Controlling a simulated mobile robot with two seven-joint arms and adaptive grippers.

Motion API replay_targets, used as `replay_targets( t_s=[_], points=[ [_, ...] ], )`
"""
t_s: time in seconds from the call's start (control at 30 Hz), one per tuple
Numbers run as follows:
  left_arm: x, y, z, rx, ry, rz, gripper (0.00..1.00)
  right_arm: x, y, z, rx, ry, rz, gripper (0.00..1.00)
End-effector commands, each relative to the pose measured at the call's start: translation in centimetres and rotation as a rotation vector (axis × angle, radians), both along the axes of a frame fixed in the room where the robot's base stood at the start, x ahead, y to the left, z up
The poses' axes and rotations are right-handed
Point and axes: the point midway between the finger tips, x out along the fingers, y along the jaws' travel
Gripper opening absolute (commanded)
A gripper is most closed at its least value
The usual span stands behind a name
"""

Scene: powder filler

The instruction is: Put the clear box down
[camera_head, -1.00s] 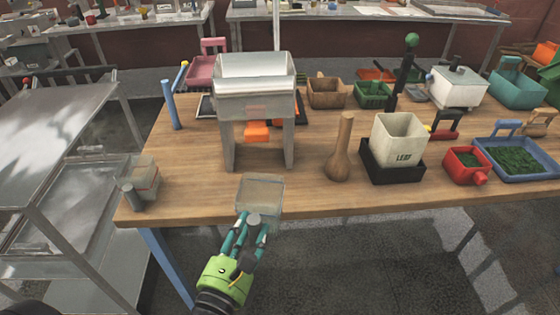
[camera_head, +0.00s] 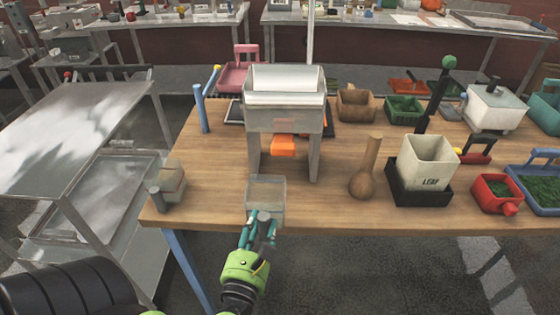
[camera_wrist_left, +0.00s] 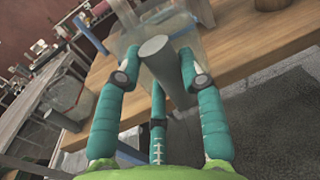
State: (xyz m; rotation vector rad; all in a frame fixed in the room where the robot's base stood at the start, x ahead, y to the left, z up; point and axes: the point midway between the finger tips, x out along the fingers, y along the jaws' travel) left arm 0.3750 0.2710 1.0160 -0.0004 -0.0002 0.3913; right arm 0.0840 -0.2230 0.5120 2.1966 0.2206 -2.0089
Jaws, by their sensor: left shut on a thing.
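The clear box (camera_head: 267,192) is a see-through container with a grey round knob (camera_wrist_left: 160,66) on its near side. My left gripper (camera_head: 260,222) is shut on this knob, with teal fingers around it, as the left wrist view shows. The box is at the front edge of the wooden table, in front of the metal powder filler (camera_head: 285,108). I cannot tell whether its underside touches the table. A similar clear box (camera_head: 171,182) with a grey knob stands at the table's left front corner. My right gripper is not in view.
The wooden table (camera_head: 215,170) has bare room between the two clear boxes. A wooden pestle-like tool (camera_head: 364,172), a white LEAF bin (camera_head: 428,162) and a red scoop (camera_head: 497,193) stand to the right. A metal cart (camera_head: 75,135) is at the left.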

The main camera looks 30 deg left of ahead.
Motion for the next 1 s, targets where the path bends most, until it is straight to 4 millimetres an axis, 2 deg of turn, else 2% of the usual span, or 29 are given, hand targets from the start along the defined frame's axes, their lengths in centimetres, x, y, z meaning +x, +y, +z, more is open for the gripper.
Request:
replay_targets(
  t_s=[0.03, 0.27, 0.6, 0.8, 1.0],
  points=[
    [1.5, 0.6, 0.9, 0.002, -0.005, 0.000, 0.00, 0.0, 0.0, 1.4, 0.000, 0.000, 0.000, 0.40],
    [7.2, 3.0, 0.6, 0.004, -0.004, 0.000, 0.00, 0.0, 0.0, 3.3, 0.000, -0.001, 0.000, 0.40],
    [15.6, 6.4, 0.1, 0.004, -0.004, -0.001, 0.00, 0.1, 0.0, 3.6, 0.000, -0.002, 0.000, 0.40],
    [18.6, 7.6, -0.1, 0.002, -0.001, -0.002, 0.00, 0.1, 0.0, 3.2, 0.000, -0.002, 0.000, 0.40],
    [19.7, 8.1, -0.1, 0.002, -0.001, -0.001, 0.00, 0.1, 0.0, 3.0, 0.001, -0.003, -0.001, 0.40]
  ],
)
